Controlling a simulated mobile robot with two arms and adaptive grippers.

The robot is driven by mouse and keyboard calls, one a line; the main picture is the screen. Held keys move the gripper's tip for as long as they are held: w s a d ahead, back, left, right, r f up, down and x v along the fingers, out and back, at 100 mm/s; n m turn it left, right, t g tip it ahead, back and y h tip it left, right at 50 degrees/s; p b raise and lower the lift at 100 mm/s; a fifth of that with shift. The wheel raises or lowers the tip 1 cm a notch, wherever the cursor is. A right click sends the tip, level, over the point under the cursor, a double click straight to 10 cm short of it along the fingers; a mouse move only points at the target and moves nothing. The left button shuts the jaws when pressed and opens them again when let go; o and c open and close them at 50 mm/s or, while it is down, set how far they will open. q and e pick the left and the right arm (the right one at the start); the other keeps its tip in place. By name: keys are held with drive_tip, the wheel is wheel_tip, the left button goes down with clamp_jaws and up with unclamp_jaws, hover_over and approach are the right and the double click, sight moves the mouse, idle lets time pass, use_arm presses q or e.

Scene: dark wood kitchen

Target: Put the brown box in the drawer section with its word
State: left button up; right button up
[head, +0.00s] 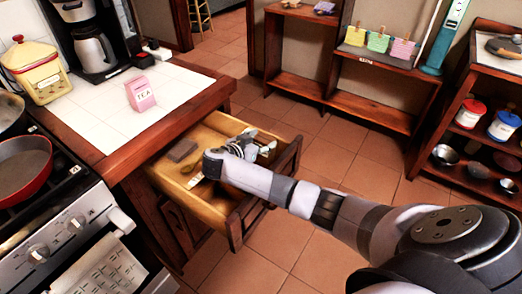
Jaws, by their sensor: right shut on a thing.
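The wooden drawer (226,214) is pulled out below the counter. A small dark brown block (182,150) lies in its back left part; I cannot tell whether it is the brown box, and no word on it shows. A pale tag (194,181) sits in the drawer, too small to read. My right gripper (262,150) is at the far side of the drawer, near its front panel. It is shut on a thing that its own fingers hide. My left gripper is out of view.
A pink box marked TEA (141,95) stands on the white tiled counter (105,110), near a yellow canister (36,68) and a coffee maker (88,40). The stove (90,215) is at the left. Shelves stand at the back and right. Tiled floor lies free between.

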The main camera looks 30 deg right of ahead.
wheel_tip(320, 180, down, 4)
drive_tip(key=shift+f, duration=0.1)
drive_tip(key=shift+f+b, duration=0.1)
drive_tip(key=shift+b, duration=0.25)
drive_tip(key=o, duration=1.6)
drive_tip(key=shift+c, duration=0.2)
